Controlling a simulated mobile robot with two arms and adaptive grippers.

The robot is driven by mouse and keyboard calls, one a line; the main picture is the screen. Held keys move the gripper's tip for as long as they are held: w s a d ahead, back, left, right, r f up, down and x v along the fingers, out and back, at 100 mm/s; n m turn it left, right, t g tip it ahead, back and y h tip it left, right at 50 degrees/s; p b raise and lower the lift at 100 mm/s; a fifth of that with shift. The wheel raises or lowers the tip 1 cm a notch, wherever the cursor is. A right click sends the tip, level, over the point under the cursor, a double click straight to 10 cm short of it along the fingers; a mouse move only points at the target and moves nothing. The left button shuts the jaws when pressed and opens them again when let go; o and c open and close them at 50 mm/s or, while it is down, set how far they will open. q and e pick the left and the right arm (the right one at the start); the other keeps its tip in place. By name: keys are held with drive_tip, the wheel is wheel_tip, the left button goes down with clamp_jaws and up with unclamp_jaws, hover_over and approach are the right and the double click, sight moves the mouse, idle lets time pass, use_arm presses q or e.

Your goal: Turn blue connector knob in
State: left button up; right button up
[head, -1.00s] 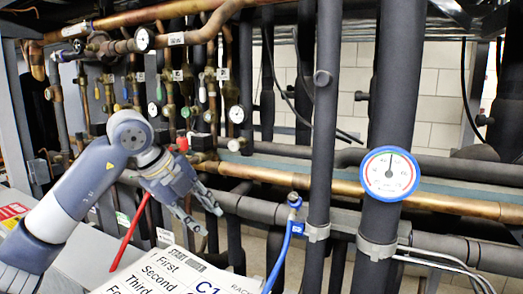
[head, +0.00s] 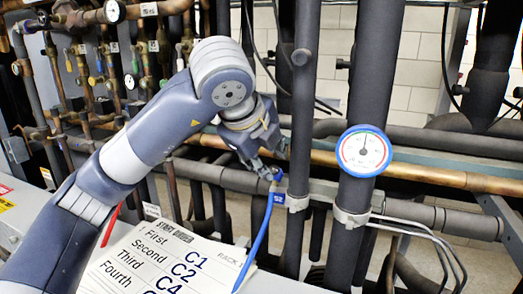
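The blue connector knob (head: 277,174) sits at the top of a blue hose (head: 262,225), beside a dark vertical pipe. My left gripper (head: 273,163) is right above and behind the knob in the picture, with its fingers pointing down and to the right. The fingers look spread apart, one at the left of the knob and one above it. I cannot tell whether they touch it. The gripper partly hides the area behind the knob. My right gripper is not in view.
A dark vertical pipe (head: 303,110) stands close to the right of the knob. A round gauge (head: 363,151) with a blue and red rim is on a thicker pipe. A copper pipe (head: 430,178) runs across behind. A paper list (head: 150,262) lies at the lower left.

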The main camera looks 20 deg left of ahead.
sight(274, 169)
use_arm(q)
drive_tip(key=x, duration=0.4)
drive_tip(key=shift+w+f+p, duration=0.1)
drive_tip(key=shift+p, duration=0.25)
drive_tip(key=shift+w+n, duration=0.15)
drive_tip(key=shift+n, duration=0.15)
drive_tip(key=shift+f+n+b, duration=0.45)
drive_tip(key=shift+n+b, duration=0.4)
drive_tip(key=shift+n, duration=0.05)
drive_tip(key=shift+d+r+n+b, duration=0.1)
drive_tip(key=shift+r+n+b, duration=0.15)
drive_tip(key=shift+n+b, duration=0.25)
clamp_jaws()
